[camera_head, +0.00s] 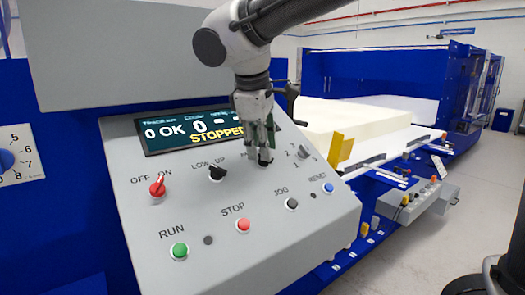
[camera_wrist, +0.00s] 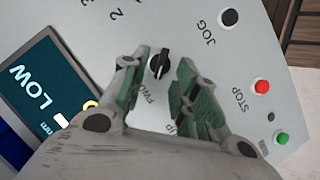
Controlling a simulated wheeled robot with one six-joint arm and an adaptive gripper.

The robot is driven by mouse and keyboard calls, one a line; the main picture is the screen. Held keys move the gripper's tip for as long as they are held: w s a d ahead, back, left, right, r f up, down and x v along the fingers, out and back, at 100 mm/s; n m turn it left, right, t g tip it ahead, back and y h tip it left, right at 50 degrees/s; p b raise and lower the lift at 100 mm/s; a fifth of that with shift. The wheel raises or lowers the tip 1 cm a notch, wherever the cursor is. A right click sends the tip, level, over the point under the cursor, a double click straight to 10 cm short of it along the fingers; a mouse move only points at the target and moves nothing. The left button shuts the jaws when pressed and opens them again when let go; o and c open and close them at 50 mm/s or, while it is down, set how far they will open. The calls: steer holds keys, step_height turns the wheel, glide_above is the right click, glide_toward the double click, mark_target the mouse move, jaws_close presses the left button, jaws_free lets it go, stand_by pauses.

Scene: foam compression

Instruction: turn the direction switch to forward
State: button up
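The direction switch is a black rotary knob (camera_wrist: 159,65) on the sloped grey panel, with FWD printed beside it in the wrist view. My gripper (camera_wrist: 164,64) is open, with one green-padded finger on each side of the knob and gaps visible between the fingers and the knob. In the head view my gripper (camera_head: 263,150) points down at the panel and largely hides the knob (camera_head: 264,162) and its label. The knob's handle is elongated; which marking it points to is unclear.
The panel (camera_head: 225,240) also carries a red OFF/ON switch (camera_head: 157,188), a black LOW/UP switch (camera_head: 217,173), a numbered selector (camera_head: 304,151) and several push buttons. The display (camera_head: 190,130) reads STOPPED. A cream foam block (camera_head: 345,117) lies on the conveyor behind.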

steer(key=v, duration=1)
step_height(320, 180, down, 5)
steer(key=s, duration=0.1)
steer(key=s+d+f+m+g+y, duration=0.15)
steer(key=d+f+m, duration=0.35)
steer(key=d, duration=0.6)
steer(key=s+d+f+m, duration=0.2)
steer(key=s+d+m, duration=0.1)
steer(key=d, duration=0.5)
steer(key=s+d+f+m+t, duration=0.1)
steer(key=s+d+f+m, duration=0.1)
steer(key=d, duration=0.6)
steer(key=s+d+f+m+t, duration=0.1)
steer(key=s+d+f+m, duration=0.2)
steer(key=d, duration=0.5)
steer(key=shift+s+d+m, duration=0.25)
steer(key=shift+s+m, duration=0.25)
steer(key=shift+s, duration=0.65)
